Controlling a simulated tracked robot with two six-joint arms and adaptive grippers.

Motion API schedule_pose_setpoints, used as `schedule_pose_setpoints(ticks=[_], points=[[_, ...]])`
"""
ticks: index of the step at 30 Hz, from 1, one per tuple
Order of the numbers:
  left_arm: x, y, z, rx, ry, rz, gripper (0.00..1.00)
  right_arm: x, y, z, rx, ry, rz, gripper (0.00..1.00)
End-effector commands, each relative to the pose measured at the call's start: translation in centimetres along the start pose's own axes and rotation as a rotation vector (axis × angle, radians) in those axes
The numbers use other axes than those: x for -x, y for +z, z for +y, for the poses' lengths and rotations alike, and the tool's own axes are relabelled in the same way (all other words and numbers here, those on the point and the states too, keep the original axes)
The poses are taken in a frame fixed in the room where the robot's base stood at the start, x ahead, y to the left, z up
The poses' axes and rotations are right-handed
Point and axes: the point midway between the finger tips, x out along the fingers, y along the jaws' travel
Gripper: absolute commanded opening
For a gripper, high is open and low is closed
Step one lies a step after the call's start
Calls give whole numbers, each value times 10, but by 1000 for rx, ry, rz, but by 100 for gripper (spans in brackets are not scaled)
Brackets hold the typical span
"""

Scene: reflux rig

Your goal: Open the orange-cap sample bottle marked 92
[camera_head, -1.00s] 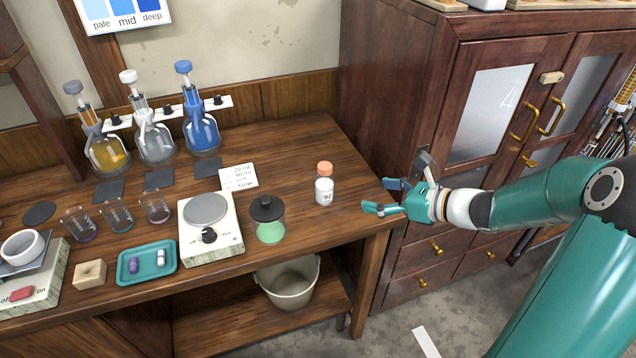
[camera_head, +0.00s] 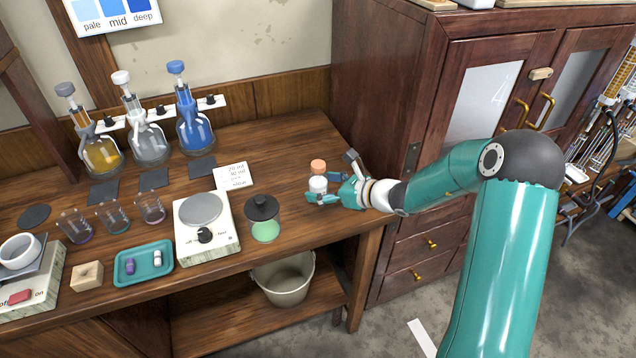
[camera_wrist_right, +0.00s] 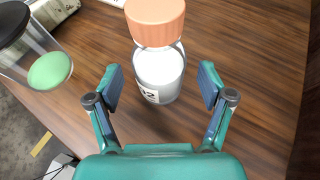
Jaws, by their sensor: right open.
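The sample bottle (camera_head: 318,184) is a small clear bottle with white contents and an orange cap (camera_head: 318,166). It stands upright on the bench near its right end, and its cap is on. In the right wrist view the bottle (camera_wrist_right: 160,75) shows a label ending in 2, partly turned away, under the orange cap (camera_wrist_right: 155,20). My right gripper (camera_head: 325,188) is open, low beside the bottle. In the right wrist view its fingers (camera_wrist_right: 156,88) lie to either side of the bottle's near part, with gaps on both sides. My left gripper is not in view.
A black-lidded jar with green contents (camera_head: 264,228) stands left of the bottle. A white card (camera_head: 233,177) lies behind it. The cabinet (camera_head: 385,100) is close on the right.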

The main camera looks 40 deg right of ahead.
Motion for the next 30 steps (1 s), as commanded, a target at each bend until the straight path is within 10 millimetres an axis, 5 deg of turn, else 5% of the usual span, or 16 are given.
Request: schedule_pose_setpoints(ticks=[12,26,30], points=[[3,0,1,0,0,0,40,-18,1,0,1,-1,-2,79],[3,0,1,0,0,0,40,-17,1,0,2,-1,-3,2],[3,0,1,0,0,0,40,-17,1,0,2,-1,-3,1]])
